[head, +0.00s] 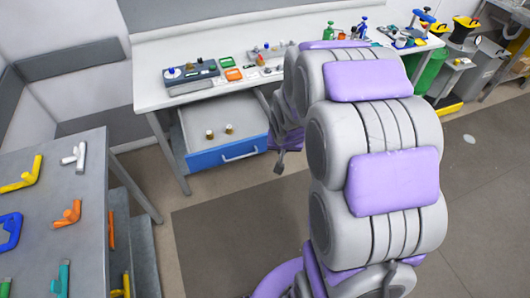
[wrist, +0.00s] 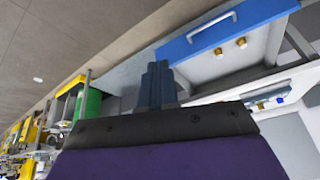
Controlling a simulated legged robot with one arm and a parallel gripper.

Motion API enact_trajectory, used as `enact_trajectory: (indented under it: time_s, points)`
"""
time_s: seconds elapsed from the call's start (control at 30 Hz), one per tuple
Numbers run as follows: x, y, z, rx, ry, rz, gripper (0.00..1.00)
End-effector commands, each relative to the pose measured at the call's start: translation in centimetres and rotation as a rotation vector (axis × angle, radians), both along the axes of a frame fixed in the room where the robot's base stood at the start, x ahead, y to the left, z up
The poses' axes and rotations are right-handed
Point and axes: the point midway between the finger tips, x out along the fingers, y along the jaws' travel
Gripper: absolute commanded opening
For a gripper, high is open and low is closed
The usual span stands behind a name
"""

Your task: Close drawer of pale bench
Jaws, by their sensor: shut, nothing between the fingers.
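The pale bench (head: 149,85) stands at the back, and its drawer is pulled out below the top. The drawer (head: 195,154) has a blue front with a pale bar handle and holds two small brass-coloured pieces (head: 228,129). In the wrist view the drawer (wrist: 225,32) appears at the upper right, with the same handle and pieces. My gripper (head: 279,168) hangs just right of the drawer front, apart from it in the head view. In the wrist view my gripper's fingers (wrist: 157,68) are together and empty. My arm hides part of the bench.
A grey table (head: 92,190) with coloured pipe-like pieces stands at the near left. Trays and small parts (head: 192,75) lie on the bench top. Green and grey bins (head: 484,72) stand at the far right. Floor before the drawer is clear.

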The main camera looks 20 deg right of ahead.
Motion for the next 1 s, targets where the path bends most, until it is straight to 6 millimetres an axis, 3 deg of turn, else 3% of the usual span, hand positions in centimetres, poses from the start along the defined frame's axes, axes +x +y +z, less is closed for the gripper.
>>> enact_trajectory:
  time_s: [0.03, 0.2, 0.5, 0.8, 1.0]
  points:
    - [1.2, -0.6, -1.6, 0.011, -0.022, -0.019, 0.00]
    - [5.6, -1.4, -5.2, 0.052, -0.152, -0.068, 0.00]
    - [11.1, -2.7, -12.2, 0.188, -0.366, -0.151, 0.00]
    - [13.7, -3.7, -18.8, 0.404, -0.577, -0.250, 0.00]
    - [13.8, -3.2, -22.5, 0.570, -0.714, -0.328, 0.00]
